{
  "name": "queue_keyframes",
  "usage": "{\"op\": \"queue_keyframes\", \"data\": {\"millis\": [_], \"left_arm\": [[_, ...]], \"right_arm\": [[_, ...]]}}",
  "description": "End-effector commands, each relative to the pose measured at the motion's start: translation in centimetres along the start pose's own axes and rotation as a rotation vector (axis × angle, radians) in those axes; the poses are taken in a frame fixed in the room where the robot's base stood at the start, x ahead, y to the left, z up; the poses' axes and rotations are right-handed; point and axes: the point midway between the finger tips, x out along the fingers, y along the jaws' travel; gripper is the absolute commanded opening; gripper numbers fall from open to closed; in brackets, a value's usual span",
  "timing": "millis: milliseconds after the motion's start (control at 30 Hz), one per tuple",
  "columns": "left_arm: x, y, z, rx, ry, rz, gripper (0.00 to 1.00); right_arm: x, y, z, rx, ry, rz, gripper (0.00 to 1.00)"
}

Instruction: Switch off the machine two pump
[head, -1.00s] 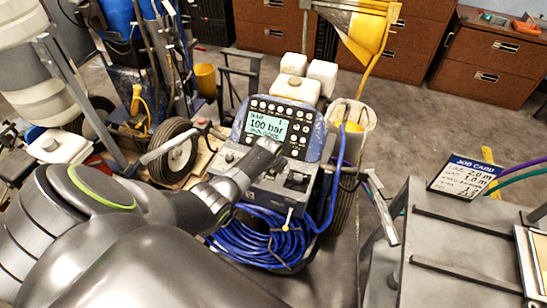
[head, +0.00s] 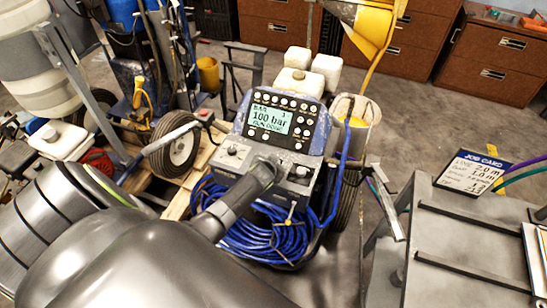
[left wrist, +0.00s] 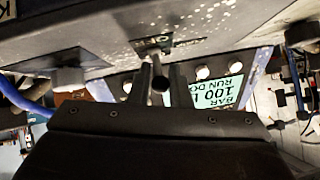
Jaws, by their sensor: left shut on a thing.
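The striping machine's console has a blue panel with buttons and a display (head: 268,120) reading 100 bar, with a smaller line like RUN DONE; it appears upside down in the left wrist view (left wrist: 220,92). My left gripper (head: 270,168) is at the middle of this box. In the left wrist view its fingers (left wrist: 160,80) are shut on a small metal toggle lever (left wrist: 160,84) below a partly hidden label. My right gripper is not in view.
A coiled blue hose (head: 265,240) hangs below the box. A grey table (head: 450,235) with a job card (head: 475,172) stands at right. Another wheeled machine with a tyre (head: 175,155) stands close on the left. Brown drawers (head: 425,40) line the back.

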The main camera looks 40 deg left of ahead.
Motion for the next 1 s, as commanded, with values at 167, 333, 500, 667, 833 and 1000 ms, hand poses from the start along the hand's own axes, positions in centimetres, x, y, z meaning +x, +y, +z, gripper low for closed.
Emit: {"op": "queue_keyframes", "data": {"millis": [167, 333, 500, 667, 833, 1000], "left_arm": [[0.0, -0.1, 0.1, 0.003, -0.001, -0.002, 0.0], [0.0, -0.1, 0.2, 0.003, -0.003, -0.001, 0.22], [0.0, 0.0, 0.2, 0.001, -0.003, 0.0, 0.37], [0.0, 0.0, 0.2, 0.001, -0.003, 0.0, 0.37], [-0.4, 0.1, 0.2, 0.0, -0.002, 0.001, 0.37], [-1.9, 0.0, 0.2, 0.0, -0.002, 0.001, 0.37]], "right_arm": [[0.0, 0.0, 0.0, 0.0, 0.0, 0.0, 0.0], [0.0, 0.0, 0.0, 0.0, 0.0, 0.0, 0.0], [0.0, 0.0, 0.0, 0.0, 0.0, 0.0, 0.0], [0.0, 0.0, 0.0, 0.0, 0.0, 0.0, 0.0], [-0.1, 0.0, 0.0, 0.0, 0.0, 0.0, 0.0], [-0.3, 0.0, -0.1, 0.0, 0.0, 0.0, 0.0]]}}
